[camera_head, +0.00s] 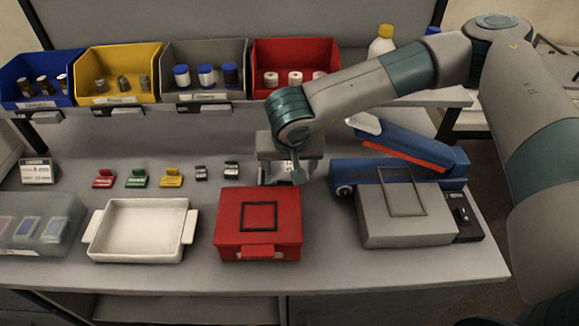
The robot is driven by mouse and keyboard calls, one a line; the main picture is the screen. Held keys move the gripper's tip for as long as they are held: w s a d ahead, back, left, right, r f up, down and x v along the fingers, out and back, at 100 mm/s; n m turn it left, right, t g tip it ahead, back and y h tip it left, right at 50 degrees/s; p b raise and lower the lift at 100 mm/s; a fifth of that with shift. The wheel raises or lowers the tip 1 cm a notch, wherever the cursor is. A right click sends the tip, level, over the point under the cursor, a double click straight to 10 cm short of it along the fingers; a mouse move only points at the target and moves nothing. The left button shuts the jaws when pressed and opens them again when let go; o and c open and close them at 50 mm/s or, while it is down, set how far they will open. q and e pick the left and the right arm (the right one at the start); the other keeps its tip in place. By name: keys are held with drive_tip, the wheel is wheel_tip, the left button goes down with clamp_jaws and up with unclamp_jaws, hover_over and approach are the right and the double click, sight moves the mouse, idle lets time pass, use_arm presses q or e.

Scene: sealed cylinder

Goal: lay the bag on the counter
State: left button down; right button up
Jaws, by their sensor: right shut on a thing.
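My right gripper (289,172) points down over the middle of the counter (330,265), behind the red box. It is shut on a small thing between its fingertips. The wrist and fingers hide most of that thing, so I cannot tell its shape or whether it touches the counter. I cannot make out a bag for certain. My left gripper is not in view.
A red box (228,212) and a white dish (135,205) stand in front, with a translucent container (70,215) at left. A grey box (385,232) and blue device (345,175) stand at right. Coloured bins (125,100) line the shelf behind several small clips (138,180).

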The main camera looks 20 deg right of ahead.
drive_tip(key=shift+f, duration=0.5)
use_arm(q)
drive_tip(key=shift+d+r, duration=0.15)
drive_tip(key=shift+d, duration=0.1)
use_arm(e)
drive_tip(key=shift+f, duration=0.15)
drive_tip(key=o, duration=0.9)
drive_tip(key=shift+c, duration=0.2)
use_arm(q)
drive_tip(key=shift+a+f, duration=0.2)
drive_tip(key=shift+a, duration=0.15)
use_arm(e)
drive_tip(key=shift+o, duration=1.4)
drive_tip(key=shift+r, duration=0.25)
use_arm(q)
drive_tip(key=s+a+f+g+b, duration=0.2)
drive_tip(key=b, duration=0.1)
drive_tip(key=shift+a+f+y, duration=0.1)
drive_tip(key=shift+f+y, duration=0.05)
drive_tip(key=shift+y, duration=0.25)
use_arm(e)
drive_tip(key=v, duration=1.2)
